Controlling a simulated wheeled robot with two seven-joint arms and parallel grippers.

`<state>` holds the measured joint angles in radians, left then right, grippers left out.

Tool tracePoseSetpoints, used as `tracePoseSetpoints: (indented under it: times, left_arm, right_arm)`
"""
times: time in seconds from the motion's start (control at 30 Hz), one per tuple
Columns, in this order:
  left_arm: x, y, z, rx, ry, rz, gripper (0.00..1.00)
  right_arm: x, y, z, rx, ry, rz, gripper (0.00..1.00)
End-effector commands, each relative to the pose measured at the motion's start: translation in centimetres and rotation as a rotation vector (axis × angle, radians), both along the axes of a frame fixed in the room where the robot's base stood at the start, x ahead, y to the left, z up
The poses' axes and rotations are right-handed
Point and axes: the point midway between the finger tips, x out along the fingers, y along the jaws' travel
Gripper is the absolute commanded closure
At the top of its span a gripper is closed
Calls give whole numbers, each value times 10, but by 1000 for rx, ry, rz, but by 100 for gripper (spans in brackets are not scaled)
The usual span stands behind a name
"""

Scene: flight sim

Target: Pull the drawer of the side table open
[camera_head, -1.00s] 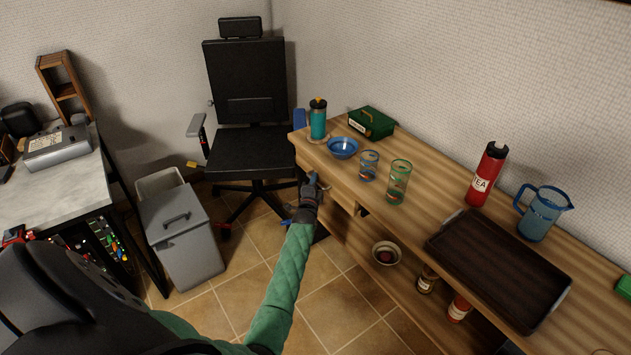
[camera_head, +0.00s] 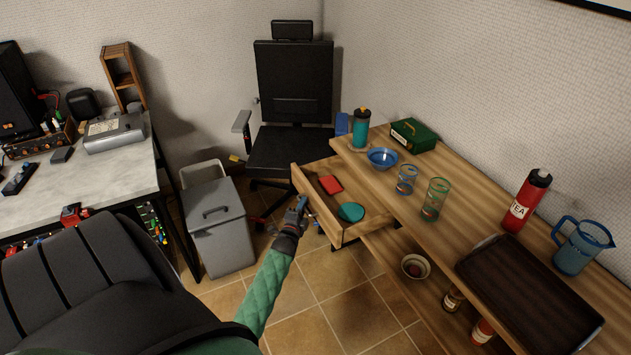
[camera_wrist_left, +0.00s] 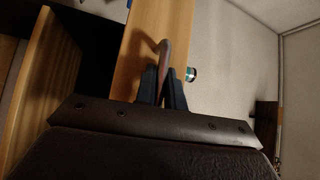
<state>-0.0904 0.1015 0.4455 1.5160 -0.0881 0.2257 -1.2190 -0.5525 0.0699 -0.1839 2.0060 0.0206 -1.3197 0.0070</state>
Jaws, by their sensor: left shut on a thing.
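The side table (camera_head: 470,222) is a wooden table along the right wall. Its drawer (camera_head: 325,210) stands pulled out on the left side, with a red item (camera_head: 331,185) and a green round item (camera_head: 351,212) inside. My left gripper (camera_head: 300,206) is at the drawer's front face. In the left wrist view its dark fingers (camera_wrist_left: 163,90) are closed around the curved metal handle (camera_wrist_left: 165,50) on the wooden drawer front (camera_wrist_left: 150,22). The handle is mostly hidden in the head view. My right gripper is not in view.
A black office chair (camera_head: 293,95) stands close behind the open drawer. A grey bin (camera_head: 216,225) stands left of my left arm. Cups, a bowl, a red flask (camera_head: 525,203), a jug and a dark tray (camera_head: 535,310) stand on the tabletop. Tiled floor lies clear below the drawer.

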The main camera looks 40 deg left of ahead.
Motion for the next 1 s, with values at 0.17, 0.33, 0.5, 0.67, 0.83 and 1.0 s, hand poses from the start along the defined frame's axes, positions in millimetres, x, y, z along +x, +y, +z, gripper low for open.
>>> tracePoseSetpoints:
  times: [0.17,0.33,0.5,0.67,0.83,1.0]
  left_arm:
    - [-13,4,-1,-1,2,-1,100]
    - [-16,5,-1,-2,0,-1,100]
    - [-16,5,-1,-2,1,-2,100]
    - [-16,5,-2,-2,1,0,81]
    - [-16,6,-1,-1,1,0,80]
    - [-18,5,-1,-1,1,0,80]
  right_arm:
    - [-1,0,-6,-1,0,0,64]
    - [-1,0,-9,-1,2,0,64]
    - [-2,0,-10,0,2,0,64]
    - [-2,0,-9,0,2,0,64]
    - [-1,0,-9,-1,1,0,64]
    - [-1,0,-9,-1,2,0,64]
